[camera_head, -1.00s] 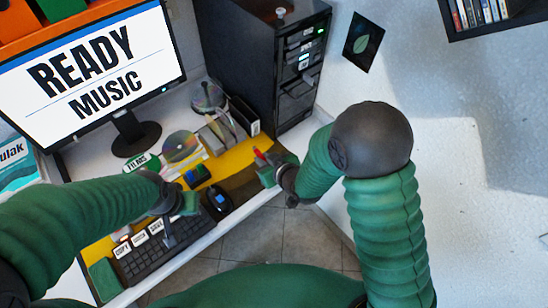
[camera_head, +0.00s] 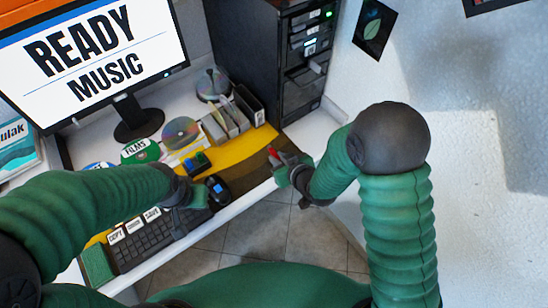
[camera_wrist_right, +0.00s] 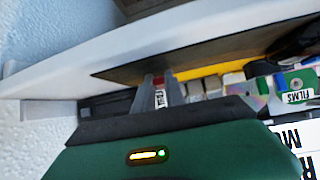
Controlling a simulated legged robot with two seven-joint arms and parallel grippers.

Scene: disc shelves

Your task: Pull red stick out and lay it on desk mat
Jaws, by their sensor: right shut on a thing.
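The red stick (camera_head: 272,152) is held in my right gripper (camera_head: 280,160), over the right part of the desk. In the right wrist view, a small red piece with a white label (camera_wrist_right: 160,98) shows between the two grey fingers, and the gripper hides part of it. The desk mat has a dark part (camera_head: 240,182) and a yellow part (camera_head: 257,147). The stick is over the mat's right end; I cannot tell whether it touches. My left gripper (camera_head: 190,197) hangs over the keyboard next to the mouse, and its fingers are unclear.
The black mouse (camera_head: 217,188), keyboard (camera_head: 150,243) and a small blue device (camera_head: 195,163) lie left of my right gripper. A disc (camera_head: 182,133) and holders (camera_head: 228,120) stand behind. A black tower (camera_head: 265,55) stands at the back right. The white front edge is near.

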